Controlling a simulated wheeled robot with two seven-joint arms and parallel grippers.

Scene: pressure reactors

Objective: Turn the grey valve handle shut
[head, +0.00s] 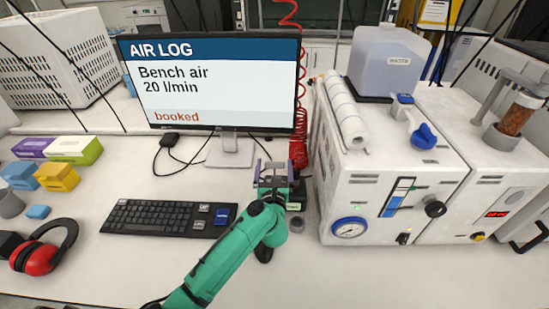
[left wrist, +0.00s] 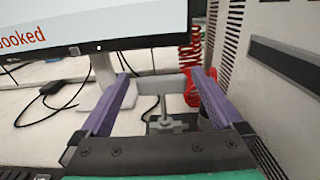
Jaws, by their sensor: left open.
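My left gripper (head: 272,165) is open, in front of the gap between the monitor and the white reactor unit. Its two purple fingers also show in the left wrist view (left wrist: 160,77). A light grey bar (left wrist: 168,84), which looks like the valve handle, lies crosswise between the fingertips there. A small grey stem or fitting (left wrist: 165,121) shows below it. I cannot tell whether the fingers touch the bar. In the head view my gripper largely hides the handle. A red fitting (head: 298,155) with a coiled red hose (head: 301,90) stands just behind and right. My right gripper is not in view.
The white reactor unit (head: 365,185) stands close on the right. The monitor (head: 215,85) is behind left, with loose black cables (head: 180,160) near its stand. A keyboard (head: 165,216) lies left of my arm. Red ear defenders (head: 42,252) lie far left.

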